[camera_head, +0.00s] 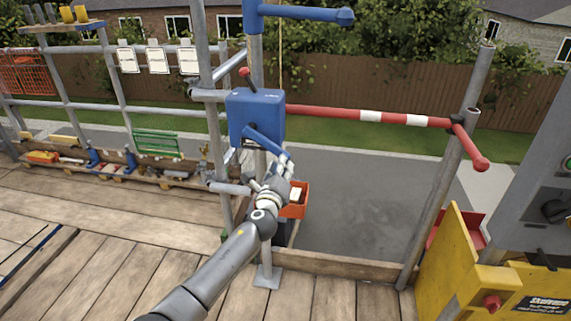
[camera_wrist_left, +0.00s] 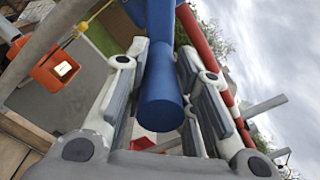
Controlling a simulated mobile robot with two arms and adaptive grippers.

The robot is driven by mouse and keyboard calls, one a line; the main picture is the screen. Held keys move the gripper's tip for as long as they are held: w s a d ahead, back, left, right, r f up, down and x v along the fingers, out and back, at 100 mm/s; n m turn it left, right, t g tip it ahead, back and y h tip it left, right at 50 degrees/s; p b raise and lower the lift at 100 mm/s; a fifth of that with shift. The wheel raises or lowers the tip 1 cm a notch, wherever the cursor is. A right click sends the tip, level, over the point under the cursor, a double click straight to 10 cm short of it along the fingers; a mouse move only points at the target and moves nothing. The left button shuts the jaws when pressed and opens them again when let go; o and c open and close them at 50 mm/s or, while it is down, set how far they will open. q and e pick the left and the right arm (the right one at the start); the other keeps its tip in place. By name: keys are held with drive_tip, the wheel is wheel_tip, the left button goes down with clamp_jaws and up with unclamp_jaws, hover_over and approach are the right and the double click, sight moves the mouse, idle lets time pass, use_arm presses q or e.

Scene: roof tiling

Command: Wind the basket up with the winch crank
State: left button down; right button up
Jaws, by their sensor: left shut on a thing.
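The blue winch (camera_head: 256,113) is mounted on the scaffold pole near the middle of the head view, with a red-knobbed lever on top. Its blue crank (camera_head: 263,141) slants down to the right. My left gripper (camera_head: 279,172) is shut on the crank's handle; in the left wrist view the blue cylindrical handle (camera_wrist_left: 162,95) lies between the two fingers. The orange basket (camera_head: 297,207) hangs low behind my gripper, partly hidden by it, with a pale item inside. It also shows at the left of the left wrist view (camera_wrist_left: 45,73). My right gripper is out of view.
A red-and-white barrier bar (camera_head: 390,117) crosses right of the winch. A blue hoist arm (camera_head: 305,13) reaches out above. A yellow machine (camera_head: 450,265) stands at the right. A wooden tray of tools (camera_head: 115,170) lies at the left. The plank deck in front is mostly clear.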

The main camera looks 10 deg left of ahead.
use_arm(q)
drive_tip(key=a+f+m+b, duration=0.1)
drive_tip(key=a+f+m, duration=0.5)
drive_tip(key=a+m, duration=0.2)
drive_tip(key=shift+a+f+m+b, duration=0.15)
drive_tip(key=shift+a+m+b, duration=0.15)
drive_tip(key=shift+m, duration=0.3)
